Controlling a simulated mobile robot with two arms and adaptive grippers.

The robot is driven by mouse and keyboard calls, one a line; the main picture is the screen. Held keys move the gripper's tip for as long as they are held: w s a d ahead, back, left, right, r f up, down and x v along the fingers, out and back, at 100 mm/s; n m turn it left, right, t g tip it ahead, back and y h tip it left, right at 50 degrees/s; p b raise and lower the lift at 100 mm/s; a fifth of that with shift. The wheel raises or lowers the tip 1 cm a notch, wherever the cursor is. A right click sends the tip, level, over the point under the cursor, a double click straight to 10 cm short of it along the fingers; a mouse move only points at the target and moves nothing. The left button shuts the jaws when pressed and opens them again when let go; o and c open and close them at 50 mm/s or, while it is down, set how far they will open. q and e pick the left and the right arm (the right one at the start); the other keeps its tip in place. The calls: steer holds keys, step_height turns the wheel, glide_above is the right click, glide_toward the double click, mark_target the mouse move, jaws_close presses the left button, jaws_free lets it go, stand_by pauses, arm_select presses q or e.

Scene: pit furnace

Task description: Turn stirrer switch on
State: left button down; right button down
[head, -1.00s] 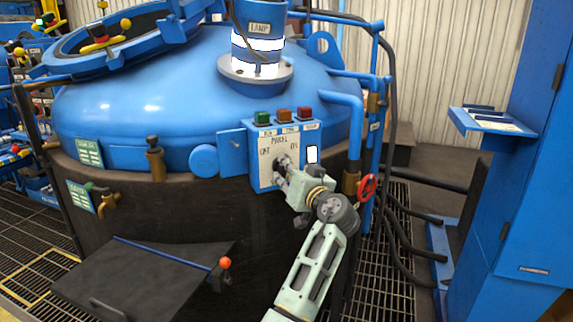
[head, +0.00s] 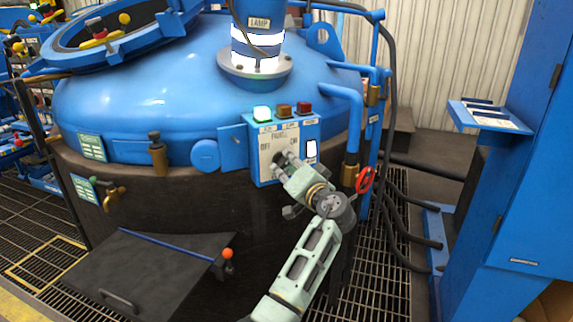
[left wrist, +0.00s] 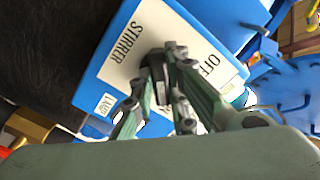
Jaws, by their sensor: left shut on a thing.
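The stirrer control panel (head: 265,142) is a blue box with a white plate, on the side of the blue furnace vessel (head: 140,100). OFF is at the plate's left and ON at its right. The left wrist view shows the word STIRRER on the plate (left wrist: 140,32). My left gripper (head: 285,162) is at the plate, its fingers shut on the black switch knob (left wrist: 157,72). The fingers hide most of the knob, so I cannot read its pointing direction. The green lamp (head: 262,113) on top of the panel glows bright. My right gripper is not in view.
Brown (head: 284,110) and red (head: 304,108) lamps sit beside the green one. A red valve wheel (head: 365,180) and blue pipes stand just right of my arm. A dark hatch with an orange-knobbed lever (head: 228,254) is lower left. Grating floor lies at the right.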

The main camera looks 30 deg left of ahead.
arm_select(q)
steer(key=shift+f, duration=0.1)
steer(key=c, duration=1.7)
jaws_free()
steer(key=v, duration=1.2)
steer(key=shift+w, duration=0.1)
